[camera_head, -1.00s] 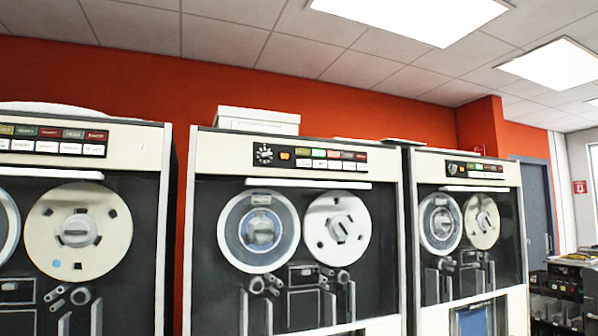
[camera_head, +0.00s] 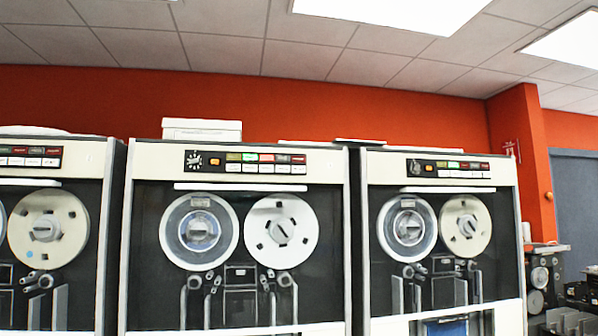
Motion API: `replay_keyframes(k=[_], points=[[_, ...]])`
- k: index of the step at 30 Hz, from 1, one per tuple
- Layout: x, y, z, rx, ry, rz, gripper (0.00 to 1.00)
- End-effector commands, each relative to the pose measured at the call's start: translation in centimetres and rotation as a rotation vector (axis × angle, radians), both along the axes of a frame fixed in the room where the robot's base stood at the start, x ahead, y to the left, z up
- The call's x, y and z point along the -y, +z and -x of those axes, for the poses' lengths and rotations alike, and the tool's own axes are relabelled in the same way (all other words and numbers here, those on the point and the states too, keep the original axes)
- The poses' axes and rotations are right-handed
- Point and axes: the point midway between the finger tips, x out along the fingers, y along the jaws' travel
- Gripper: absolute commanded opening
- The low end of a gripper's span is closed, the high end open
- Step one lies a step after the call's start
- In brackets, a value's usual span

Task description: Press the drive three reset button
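Three tape drives stand in a row: one cut off by the left edge (camera_head: 90,152), a middle one (camera_head: 140,200) and a right one (camera_head: 357,200). Each has a dark control panel near its top, on the left (camera_head: 55,143), middle (camera_head: 215,169) and right (camera_head: 403,175) drives. The labels are too small to read, so I cannot tell which button is the reset or which drive is number three. My gripper is not in view.
A white box (camera_head: 201,129) sits on the middle drive. Flat items (camera_head: 360,142) lie across the tops of the middle and right drives. Dark equipment (camera_head: 580,293) stands at the lower right, below a grey door (camera_head: 577,205). The floor is out of view.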

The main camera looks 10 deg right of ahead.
Motion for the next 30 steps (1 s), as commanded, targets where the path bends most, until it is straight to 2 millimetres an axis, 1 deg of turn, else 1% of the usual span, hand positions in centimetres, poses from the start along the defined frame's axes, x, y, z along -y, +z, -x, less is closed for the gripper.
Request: replay_keyframes(k=[4, 5, 6, 8, 9, 10, 30], points=[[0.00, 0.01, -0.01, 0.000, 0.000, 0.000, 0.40], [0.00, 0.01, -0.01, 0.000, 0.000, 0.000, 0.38], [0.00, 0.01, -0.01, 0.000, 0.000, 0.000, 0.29], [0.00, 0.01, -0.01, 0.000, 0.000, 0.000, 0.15], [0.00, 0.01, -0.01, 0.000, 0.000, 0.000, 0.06], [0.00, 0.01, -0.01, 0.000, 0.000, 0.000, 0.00], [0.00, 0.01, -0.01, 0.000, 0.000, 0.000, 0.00]])
